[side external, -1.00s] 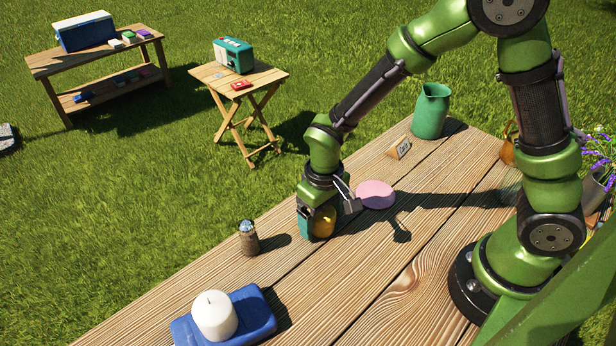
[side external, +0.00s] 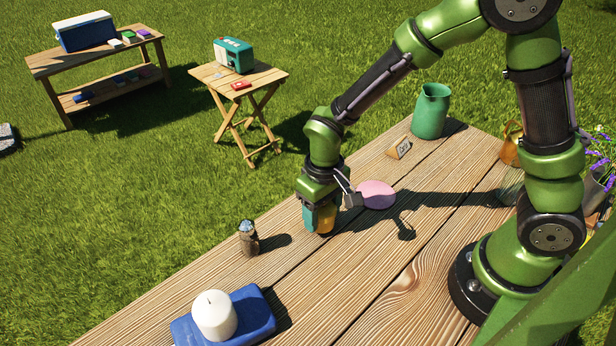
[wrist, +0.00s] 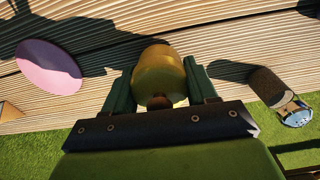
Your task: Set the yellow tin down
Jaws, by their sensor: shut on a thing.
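The yellow tin (wrist: 160,72) is between the two fingers of my gripper (wrist: 160,90) in the wrist view. My gripper is shut on it. In the side view my gripper (side external: 322,220) points down at the wooden table, with the yellow tin (side external: 326,218) partly hidden behind a teal finger. The tin is low over the planks; I cannot tell whether its base touches the wood.
A pink disc (side external: 376,194) lies just right of my gripper. A small grey-brown jar (side external: 249,240) stands to the left. A white candle (side external: 214,315) sits on a blue block (side external: 258,312) in front.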

